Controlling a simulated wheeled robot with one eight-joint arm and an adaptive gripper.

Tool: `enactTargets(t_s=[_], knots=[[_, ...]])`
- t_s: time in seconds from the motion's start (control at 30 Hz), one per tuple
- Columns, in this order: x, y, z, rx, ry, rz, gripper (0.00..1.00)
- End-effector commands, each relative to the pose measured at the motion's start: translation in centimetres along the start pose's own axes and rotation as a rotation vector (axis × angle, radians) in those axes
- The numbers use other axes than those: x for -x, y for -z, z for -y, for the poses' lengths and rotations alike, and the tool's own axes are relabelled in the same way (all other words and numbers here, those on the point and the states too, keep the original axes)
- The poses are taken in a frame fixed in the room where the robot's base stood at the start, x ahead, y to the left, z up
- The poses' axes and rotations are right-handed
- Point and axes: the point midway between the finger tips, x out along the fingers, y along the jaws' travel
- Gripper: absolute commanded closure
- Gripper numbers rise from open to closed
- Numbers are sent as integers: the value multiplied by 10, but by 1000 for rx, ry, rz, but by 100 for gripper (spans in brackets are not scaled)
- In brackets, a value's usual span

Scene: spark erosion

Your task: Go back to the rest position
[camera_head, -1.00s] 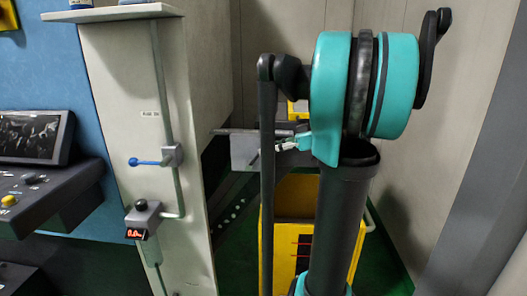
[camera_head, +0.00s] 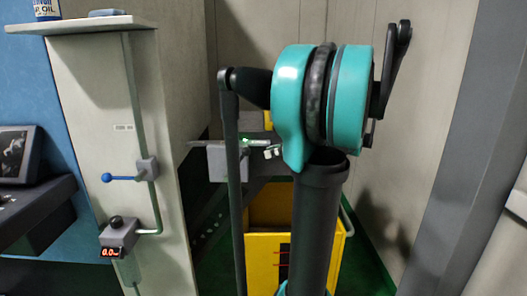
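My arm rises at the right of centre. Its dark column (camera_head: 315,225) carries a large teal and black joint (camera_head: 322,108). A thin dark rod hangs down from the joint's left side. The joint and the rod cover much of what lies behind them. A small white and black piece shows just left of the joint's lower edge, close to a grey block. It may be part of my gripper, but I cannot make out fingers. I see nothing that is clearly held.
A pale cabinet (camera_head: 112,75) with a top shelf (camera_head: 80,24), a blue-handled valve (camera_head: 121,178) and a red display (camera_head: 109,253) stands left. A yellow box (camera_head: 262,262) is on the green floor behind my arm. A pale wall (camera_head: 427,85) and a grey post (camera_head: 470,150) are right.

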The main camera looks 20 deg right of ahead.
Motion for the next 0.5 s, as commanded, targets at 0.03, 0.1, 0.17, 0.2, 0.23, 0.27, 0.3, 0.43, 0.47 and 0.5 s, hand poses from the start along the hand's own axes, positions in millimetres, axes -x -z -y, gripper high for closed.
enactTargets(t_s=[0.03,0.1,0.17,0.2,0.23,0.27,0.3,0.43,0.47,0.5], knots=[[0,0,0,0,0,0,69],[-1,0,0,-2,0,1,69],[-5,-3,2,-15,1,12,69],[-11,-7,4,-35,3,28,69],[-18,-12,6,-58,4,47,69],[-26,-18,9,-88,2,71,69],[-40,-29,15,-138,1,113,69],[-90,-82,41,-343,-51,301,69],[-101,-96,48,-390,-73,348,69],[-113,-115,58,-446,-109,409,69]])
